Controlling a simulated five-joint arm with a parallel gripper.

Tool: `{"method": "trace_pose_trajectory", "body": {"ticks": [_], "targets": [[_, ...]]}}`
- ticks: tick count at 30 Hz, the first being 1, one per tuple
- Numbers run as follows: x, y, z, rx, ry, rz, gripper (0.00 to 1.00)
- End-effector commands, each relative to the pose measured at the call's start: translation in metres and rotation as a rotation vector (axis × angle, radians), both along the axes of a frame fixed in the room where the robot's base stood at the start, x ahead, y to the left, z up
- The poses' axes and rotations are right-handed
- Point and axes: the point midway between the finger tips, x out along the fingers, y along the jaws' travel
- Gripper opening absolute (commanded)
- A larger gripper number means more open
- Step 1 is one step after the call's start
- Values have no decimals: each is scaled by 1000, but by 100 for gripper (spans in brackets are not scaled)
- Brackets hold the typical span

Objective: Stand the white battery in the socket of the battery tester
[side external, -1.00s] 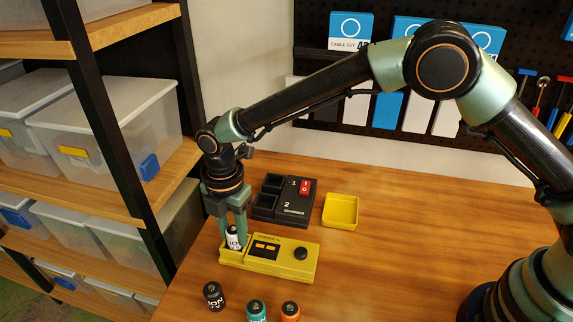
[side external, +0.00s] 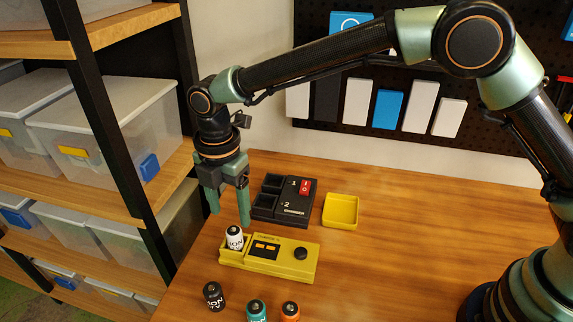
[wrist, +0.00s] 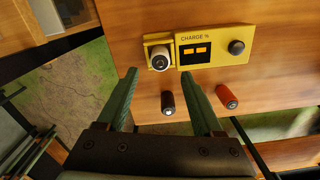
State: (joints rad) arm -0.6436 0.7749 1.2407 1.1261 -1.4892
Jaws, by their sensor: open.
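The white battery (side external: 235,238) stands upright in the socket at the left end of the yellow battery tester (side external: 284,270). In the wrist view the white battery (wrist: 160,59) sits inside the square socket of the tester (wrist: 216,60), beside the display with two orange marks. My gripper (side external: 229,220) is open and empty, raised above and behind the battery and apart from it. Its two fingers also show in the wrist view (wrist: 160,80), spread wide with nothing between them.
A black battery (side external: 213,296), a teal battery (side external: 257,311) and an orange battery (side external: 290,311) stand in front of the tester. A black two-bay unit (side external: 284,200) with a red switch and a yellow tray (side external: 341,210) lie behind. A shelf of bins (side external: 110,125) rises at left.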

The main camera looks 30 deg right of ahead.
Motion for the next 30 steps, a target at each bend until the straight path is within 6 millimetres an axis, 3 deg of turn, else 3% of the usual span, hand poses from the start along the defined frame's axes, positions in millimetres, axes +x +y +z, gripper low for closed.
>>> {"method": "trace_pose_trajectory", "body": {"ticks": [6,12,15,17,23,30], "targets": [[1,0,39,2,-3,0,68],[1,-1,56,2,-3,-7,68],[3,-12,67,11,-13,-64,68],[5,-25,78,22,-27,-136,68],[2,-95,123,87,-94,-526,68],[-26,-181,158,191,-170,-1030,68]]}}
